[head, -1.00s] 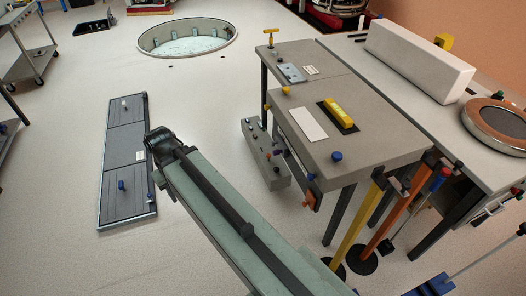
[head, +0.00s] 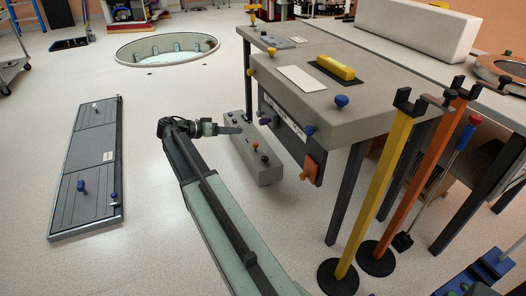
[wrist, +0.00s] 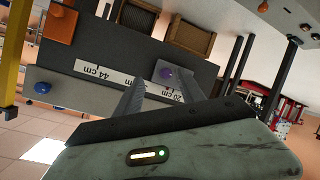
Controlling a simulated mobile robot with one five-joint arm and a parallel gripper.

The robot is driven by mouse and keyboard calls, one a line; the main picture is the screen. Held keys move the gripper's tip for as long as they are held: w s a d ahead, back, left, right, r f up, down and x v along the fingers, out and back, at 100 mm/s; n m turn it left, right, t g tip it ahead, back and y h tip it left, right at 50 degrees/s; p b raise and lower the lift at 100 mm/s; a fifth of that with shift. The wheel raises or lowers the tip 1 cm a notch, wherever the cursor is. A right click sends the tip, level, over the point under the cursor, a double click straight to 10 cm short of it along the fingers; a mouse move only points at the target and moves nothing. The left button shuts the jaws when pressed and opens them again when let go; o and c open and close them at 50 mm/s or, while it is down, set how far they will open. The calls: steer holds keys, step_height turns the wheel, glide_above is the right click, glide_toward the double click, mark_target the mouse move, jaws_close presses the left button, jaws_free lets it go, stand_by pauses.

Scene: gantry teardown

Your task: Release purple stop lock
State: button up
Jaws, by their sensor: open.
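The purple stop lock is a small round purple knob (wrist: 165,73) on the dark hanging panel, beside a "20 cm" label in the wrist view. In the head view it is a small dark purple knob (head: 264,121) at the panel's left part, under the grey tabletop. My gripper (head: 238,129) points right toward the panel, left of the knob and apart from it. In the wrist view my gripper (wrist: 154,88) is open and empty, its fingers reaching toward the panel near the purple knob. Whether a fingertip touches anything is unclear.
The panel (head: 284,133) also bears a blue knob (head: 309,131) and an orange block (head: 311,168). A low grey box (head: 262,168) with small knobs sits beneath. Yellow (head: 378,190) and orange (head: 416,180) posts stand at the right.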

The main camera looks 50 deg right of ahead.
mark_target(260, 123)
steer(key=d+f+m+g+h+b, duration=0.1)
steer(key=d+b, duration=0.1)
steer(key=d, duration=0.3)
steer(key=s+d+m+g+h+b, duration=0.1)
steer(key=d+m+b, duration=0.1)
steer(key=d, duration=0.3)
steer(key=d+f+m+h+b, duration=0.1)
steer(key=d+b, duration=0.2)
steer(key=d, duration=0.2)
steer(key=shift+s+f+m+g, duration=0.3)
steer(key=shift+s+g, duration=0.1)
steer(key=shift+c, duration=0.3)
